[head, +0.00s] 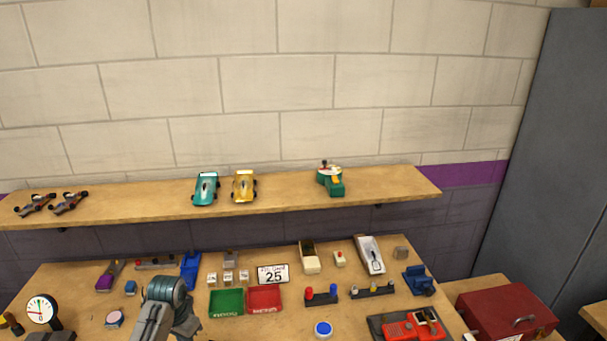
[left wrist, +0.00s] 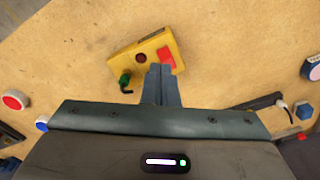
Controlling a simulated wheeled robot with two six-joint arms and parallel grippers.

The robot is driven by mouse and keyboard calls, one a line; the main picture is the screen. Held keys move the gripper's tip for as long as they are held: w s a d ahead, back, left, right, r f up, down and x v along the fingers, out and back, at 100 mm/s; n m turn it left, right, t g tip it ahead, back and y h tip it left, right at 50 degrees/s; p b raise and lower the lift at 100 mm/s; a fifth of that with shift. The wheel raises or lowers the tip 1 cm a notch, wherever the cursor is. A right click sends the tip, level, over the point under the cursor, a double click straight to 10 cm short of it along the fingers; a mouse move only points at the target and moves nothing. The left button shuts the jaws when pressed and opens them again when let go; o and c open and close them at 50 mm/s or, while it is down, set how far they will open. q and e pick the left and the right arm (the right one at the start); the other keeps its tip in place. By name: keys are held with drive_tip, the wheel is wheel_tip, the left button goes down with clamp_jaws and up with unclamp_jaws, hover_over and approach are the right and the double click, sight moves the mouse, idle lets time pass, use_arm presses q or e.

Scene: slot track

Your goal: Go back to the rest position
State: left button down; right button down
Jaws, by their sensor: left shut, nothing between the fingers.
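My left gripper (left wrist: 161,72) shows in the left wrist view with its two fingers together and nothing between them. It points down at the wooden table. Its tips overlap the lower edge of a yellow box (left wrist: 140,58) in the picture; I cannot tell whether they touch it. The box has a red switch (left wrist: 166,60), a dark round button and a green-tipped lead. In the head view my left arm (head: 168,300) reaches in over the front left of the table, hiding what lies behind it. My right gripper is in neither view.
The table holds a green tray (head: 226,302), a red tray (head: 265,300), a "25" card (head: 273,274), a dial gauge (head: 41,310) and a blue button (head: 323,329). A wall shelf (head: 285,197) with model cars runs behind. A red toolbox (head: 505,306) stands right.

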use_arm(q)
drive_tip(key=s+d+f+t, duration=0.1)
drive_tip(key=s+d, duration=0.2)
drive_tip(key=s, duration=0.6)
drive_tip(key=s+d+f+t, duration=0.1)
drive_tip(key=s+d+f, duration=0.15)
drive_tip(key=s, duration=0.55)
drive_tip(key=s+d+r+n+t, duration=0.25)
drive_tip(key=s+r, duration=0.45)
drive_tip(key=s, duration=0.7)
wheel_tip(320, 180, down, 36)
drive_tip(key=a+g+b, duration=0.2)
drive_tip(key=b, duration=0.6)
drive_tip(key=s+f+b, duration=0.2)
drive_tip(key=s+f, duration=0.4)
drive_tip(key=f, duration=0.3)
drive_tip(key=s+a+f+g+b, duration=0.1)
drive_tip(key=s+f+b, duration=0.1)
drive_tip(key=s+f, duration=0.4)
drive_tip(key=s+f+b, duration=0.2)
drive_tip(key=s+f, duration=0.4)
drive_tip(key=f, duration=0.6)
drive_tip(key=shift+s+a+f+y, duration=0.2)
drive_tip(key=shift+a+y, duration=0.05)
drive_tip(key=shift+y, duration=0.05)
